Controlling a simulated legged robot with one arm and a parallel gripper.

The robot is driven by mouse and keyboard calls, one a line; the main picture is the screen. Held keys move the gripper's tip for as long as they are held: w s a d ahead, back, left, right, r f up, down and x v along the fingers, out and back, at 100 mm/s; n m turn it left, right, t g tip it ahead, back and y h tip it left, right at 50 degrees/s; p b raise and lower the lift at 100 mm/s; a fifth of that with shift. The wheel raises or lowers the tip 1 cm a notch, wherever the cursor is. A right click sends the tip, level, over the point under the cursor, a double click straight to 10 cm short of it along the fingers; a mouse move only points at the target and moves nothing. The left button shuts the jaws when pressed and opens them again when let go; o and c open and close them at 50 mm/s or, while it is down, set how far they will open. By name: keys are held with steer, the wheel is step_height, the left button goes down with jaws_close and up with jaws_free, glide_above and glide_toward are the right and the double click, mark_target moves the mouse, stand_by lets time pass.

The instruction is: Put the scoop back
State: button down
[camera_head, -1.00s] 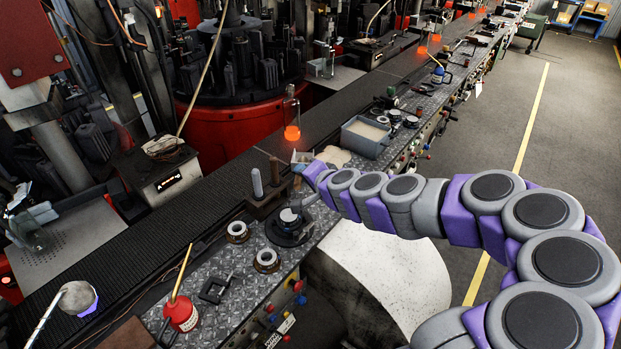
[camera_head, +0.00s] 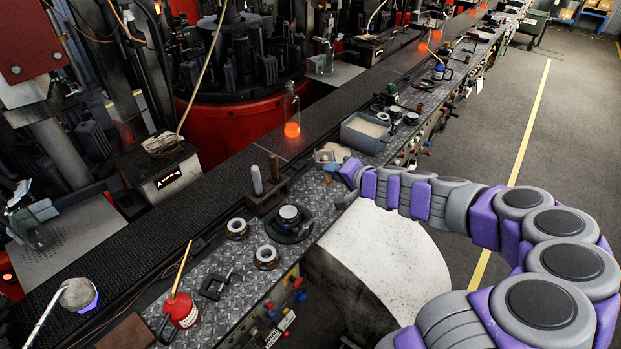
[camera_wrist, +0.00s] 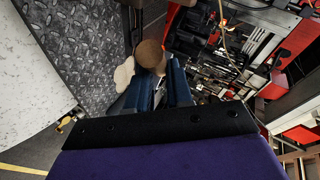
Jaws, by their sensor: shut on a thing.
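My gripper (camera_head: 347,171) is over the near edge of the metal bench, left of the end of my arm. In the wrist view its two dark blue fingers (camera_wrist: 160,84) are shut on the scoop, whose round brown handle end (camera_wrist: 150,55) shows at the fingertips. In the head view the scoop's small pale metal pan (camera_head: 325,157) shows just left of the fingers, above the bench. Much of the handle is hidden. A grey bin (camera_head: 347,136) with pale powder in it stands on the bench, behind and right of the scoop.
A pale patch (camera_wrist: 122,74) lies on the bench beside the fingers. A dark block with upright pegs (camera_head: 262,203) and several ring moulds (camera_head: 266,256) stand left. A glowing bottle (camera_head: 291,115) is on the conveyor behind. A red oil can (camera_head: 181,311) stands front left.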

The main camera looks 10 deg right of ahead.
steer(key=w+d+f+n+g+y, duration=0.1)
steer(key=d+f, duration=0.2)
steer(key=d, duration=0.7)
steer(key=w+d+f+n+g+y, duration=0.1)
steer(key=d+f+n+y, duration=0.1)
steer(key=d, duration=0.8)
steer(key=w+d+f+n+g+y, duration=0.1)
steer(key=d+f, duration=0.4)
steer(key=d, duration=0.6)
steer(key=shift+n+y, duration=0.5)
steer(key=shift+n, duration=0.2)
steer(key=shift+a, duration=0.15)
